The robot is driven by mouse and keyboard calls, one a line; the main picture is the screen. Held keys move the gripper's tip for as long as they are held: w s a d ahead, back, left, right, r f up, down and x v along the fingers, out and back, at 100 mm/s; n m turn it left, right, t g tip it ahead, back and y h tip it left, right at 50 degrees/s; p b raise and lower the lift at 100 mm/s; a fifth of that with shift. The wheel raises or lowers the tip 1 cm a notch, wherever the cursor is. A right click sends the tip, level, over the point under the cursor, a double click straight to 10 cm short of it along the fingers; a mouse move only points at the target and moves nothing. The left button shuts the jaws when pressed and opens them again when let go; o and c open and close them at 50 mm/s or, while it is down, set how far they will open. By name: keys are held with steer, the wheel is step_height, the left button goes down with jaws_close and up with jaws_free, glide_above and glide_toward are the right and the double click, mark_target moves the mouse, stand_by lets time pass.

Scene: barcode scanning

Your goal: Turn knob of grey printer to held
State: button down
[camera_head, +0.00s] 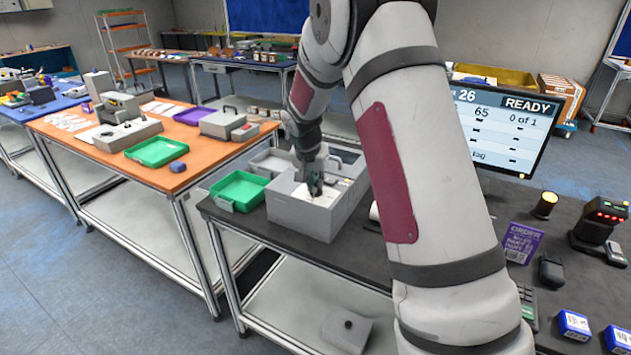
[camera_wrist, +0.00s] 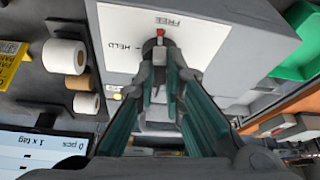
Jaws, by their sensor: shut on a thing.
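The grey printer (camera_head: 305,215) stands on the dark table, left of my arm in the head view. In the wrist view its grey body (camera_wrist: 232,60) carries a white panel (camera_wrist: 190,40) with the labels FREE and HELD. The knob (camera_wrist: 160,43) sits on this panel, with a red mark on its upper side, facing the FREE label. HELD is to the left of the knob. My gripper (camera_head: 314,184) is over the printer's top. In the wrist view my gripper (camera_wrist: 161,56) has its fingers closed around the knob, hiding part of it.
A green tray (camera_head: 241,190) is left of the printer. The monitor (camera_head: 505,125) stands behind my arm, showing READY. White rolls (camera_wrist: 64,56) lie left of the printer in the wrist view. A scanner (camera_head: 600,222) and small boxes are at the right.

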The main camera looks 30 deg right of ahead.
steer(key=n, duration=0.1)
steer(key=n+y, duration=0.1)
steer(key=n, duration=0.1)
steer(key=n+p, duration=0.1)
steer(key=shift+s+d+f+t+y, duration=0.1)
steer(key=shift+s+d+t+y, duration=0.1)
steer(key=shift+d+t+y, duration=0.15)
steer(key=n+y+p, duration=0.1)
steer(key=n, duration=0.3)
steer(key=shift+t+p, duration=0.25)
steer(key=shift+p, duration=0.05)
steer(key=n+y+p, duration=0.1)
steer(key=n, duration=0.2)
steer(key=shift+f+n+y, duration=0.1)
steer(key=shift+n+y, duration=0.2)
steer(key=shift+y, duration=0.05)
steer(key=shift+w+n+g+y, duration=0.1)
steer(key=shift+n+g+y, duration=0.2)
steer(key=shift+n, duration=0.7)
steer(key=shift+w+n+g+y, duration=0.1)
steer(key=shift+n+y, duration=0.3)
steer(key=shift+n, duration=0.6)
steer(key=shift+s+n, duration=0.1)
steer(key=shift+n, duration=0.2)
steer(key=c, duration=1.7)
jaws_free()
steer(key=shift+f, duration=0.1)
